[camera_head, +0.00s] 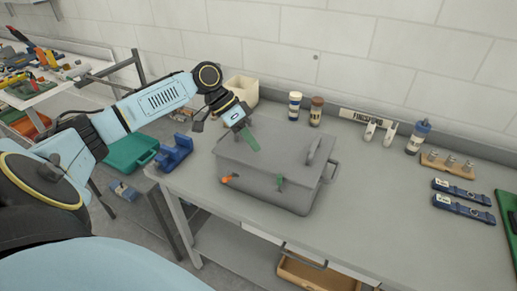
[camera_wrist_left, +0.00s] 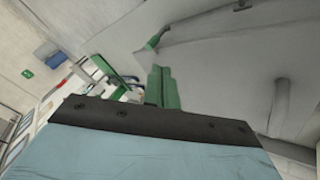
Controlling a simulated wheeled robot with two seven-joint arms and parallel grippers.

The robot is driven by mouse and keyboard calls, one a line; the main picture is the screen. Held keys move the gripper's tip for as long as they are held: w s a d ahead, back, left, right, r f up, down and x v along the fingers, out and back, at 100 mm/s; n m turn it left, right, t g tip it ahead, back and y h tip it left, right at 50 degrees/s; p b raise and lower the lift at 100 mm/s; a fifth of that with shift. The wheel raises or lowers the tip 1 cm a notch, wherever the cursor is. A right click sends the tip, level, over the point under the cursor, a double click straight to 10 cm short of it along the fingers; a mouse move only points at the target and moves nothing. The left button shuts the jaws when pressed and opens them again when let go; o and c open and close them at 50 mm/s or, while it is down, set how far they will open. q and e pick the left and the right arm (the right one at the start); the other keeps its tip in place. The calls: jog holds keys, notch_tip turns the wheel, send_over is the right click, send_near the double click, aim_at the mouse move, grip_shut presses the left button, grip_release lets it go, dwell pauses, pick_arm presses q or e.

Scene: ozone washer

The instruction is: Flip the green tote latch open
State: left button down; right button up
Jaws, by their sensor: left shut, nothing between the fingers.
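The grey tote (camera_head: 262,160) stands closed on the grey workbench, with a handle on its lid. Its green latch (camera_head: 279,183) is on the front face, right of an orange latch (camera_head: 230,178). The green latch appears to lie against the tote; its exact angle is too small to tell. My left gripper (camera_head: 251,140) is above the lid's left part, behind and left of the green latch, apart from it. Its green fingers (camera_wrist_left: 164,88) are shut and empty in the left wrist view, near the grey tote (camera_wrist_left: 225,60). My right gripper is not in view.
A blue holder (camera_head: 174,152) sits at the bench's left edge, and a cream bin (camera_head: 243,90) stands behind the tote. Two jars (camera_head: 295,106), a spray bottle (camera_head: 418,137) and blue tools (camera_head: 462,208) are farther right.

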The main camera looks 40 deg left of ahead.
aim_at(280, 178)
pick_arm(q)
jog(key=p+x, duration=0.1)
jog(key=x, duration=0.7)
jog(key=shift+d+f, duration=0.15)
jog(key=shift+f, duration=0.1)
jog(key=shift+w+d, duration=0.1)
